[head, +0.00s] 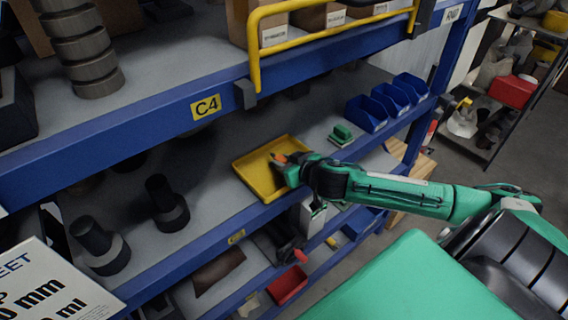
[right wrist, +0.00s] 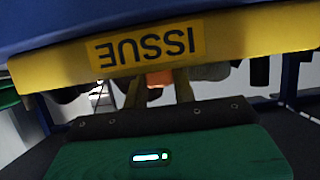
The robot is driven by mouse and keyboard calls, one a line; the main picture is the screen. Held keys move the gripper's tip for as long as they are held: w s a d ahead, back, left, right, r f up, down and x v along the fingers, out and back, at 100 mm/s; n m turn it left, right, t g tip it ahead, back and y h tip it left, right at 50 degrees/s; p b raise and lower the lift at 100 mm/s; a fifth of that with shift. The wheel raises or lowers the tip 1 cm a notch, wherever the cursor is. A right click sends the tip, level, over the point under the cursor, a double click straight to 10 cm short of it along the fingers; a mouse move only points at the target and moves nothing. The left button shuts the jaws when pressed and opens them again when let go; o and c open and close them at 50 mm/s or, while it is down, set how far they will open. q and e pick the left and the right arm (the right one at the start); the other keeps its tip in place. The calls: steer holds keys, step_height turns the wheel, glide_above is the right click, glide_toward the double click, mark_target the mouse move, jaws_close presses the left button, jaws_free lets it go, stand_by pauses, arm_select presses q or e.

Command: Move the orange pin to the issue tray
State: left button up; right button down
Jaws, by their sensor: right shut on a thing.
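The orange pin (head: 280,158) shows as a small orange tip at my right gripper in the head view. It also shows as an orange patch (right wrist: 160,77) between the fingers in the right wrist view. My right gripper (head: 283,164) is shut on the pin, over the yellow issue tray (head: 256,169). The tray sits on the middle shelf. Its front wall with the ISSUE label (right wrist: 150,48) fills the upper part of the wrist view, upside down. I cannot tell whether the pin touches the tray floor. My left gripper is not in view.
A green block (head: 342,134) and several blue bins (head: 366,114) stand right of the tray. Dark stepped cylinders (head: 166,205) stand to its left. The blue upper shelf beam (head: 150,122) with the C4 label runs above. Bare grey shelf lies left of the tray.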

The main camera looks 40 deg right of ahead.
steer(key=shift+f, duration=0.9)
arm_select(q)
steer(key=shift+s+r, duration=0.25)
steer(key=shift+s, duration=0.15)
arm_select(e)
steer(key=shift+f, duration=0.2)
steer(key=c, duration=1.1)
jaws_free()
steer(key=shift+c, duration=0.2)
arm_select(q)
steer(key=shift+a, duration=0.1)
arm_select(e)
steer(key=shift+r, duration=0.1)
